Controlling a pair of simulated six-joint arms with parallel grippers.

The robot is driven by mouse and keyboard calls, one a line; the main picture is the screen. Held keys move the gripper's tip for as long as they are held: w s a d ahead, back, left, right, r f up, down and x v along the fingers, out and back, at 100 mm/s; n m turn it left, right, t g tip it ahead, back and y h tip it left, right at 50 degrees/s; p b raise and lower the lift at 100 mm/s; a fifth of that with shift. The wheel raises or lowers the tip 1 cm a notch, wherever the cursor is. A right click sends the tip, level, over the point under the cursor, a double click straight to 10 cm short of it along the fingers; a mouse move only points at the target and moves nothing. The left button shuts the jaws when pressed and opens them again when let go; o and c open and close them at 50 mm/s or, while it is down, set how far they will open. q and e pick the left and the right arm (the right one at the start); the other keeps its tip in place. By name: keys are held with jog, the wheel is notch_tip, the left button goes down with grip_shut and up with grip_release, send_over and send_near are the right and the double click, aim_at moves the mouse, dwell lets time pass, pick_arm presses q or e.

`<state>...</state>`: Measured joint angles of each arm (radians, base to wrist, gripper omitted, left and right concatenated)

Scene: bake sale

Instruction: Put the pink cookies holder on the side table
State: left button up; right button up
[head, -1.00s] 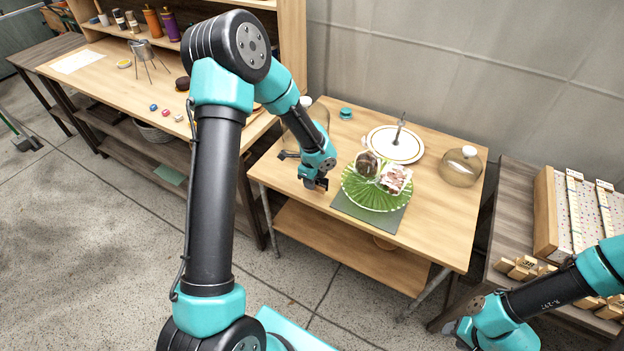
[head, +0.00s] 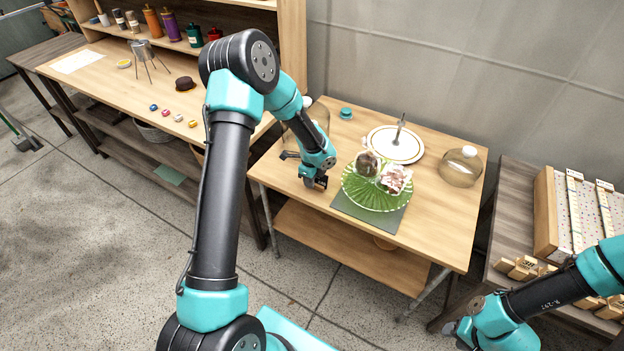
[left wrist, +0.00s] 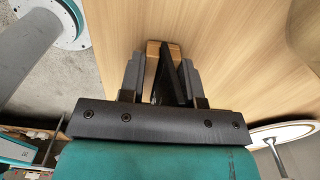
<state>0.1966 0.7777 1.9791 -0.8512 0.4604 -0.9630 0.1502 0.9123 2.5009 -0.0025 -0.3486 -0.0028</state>
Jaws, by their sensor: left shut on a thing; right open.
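My left gripper (head: 316,184) is low over the front left of the middle wooden table, beside the green plate. In the left wrist view, its jaws (left wrist: 160,78) are shut on a small piece with a light wood part (left wrist: 152,62) and a black part. This may be the cookies holder; no pink shows on it and its face is hidden. I cannot tell whether it touches the table (head: 440,222). A pink and white wrapped bag (head: 396,179) lies on the fluted green plate (head: 372,202). My right gripper (head: 456,333) is open, low at the right.
A dark wood table (head: 512,190) at the right bears a board and several small wooden blocks (head: 520,268). A glass jar (head: 461,168), a white plate (head: 412,152) and a glass dome (head: 313,117) stand around the middle table. Another workbench (head: 105,72) is at the left.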

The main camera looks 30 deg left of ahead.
pick_arm(q)
jog(key=shift+f, duration=0.15)
jog(key=o, duration=0.9)
notch_tip(320, 180, up, 12)
jog(key=shift+r, duration=0.15)
dwell(0.7)
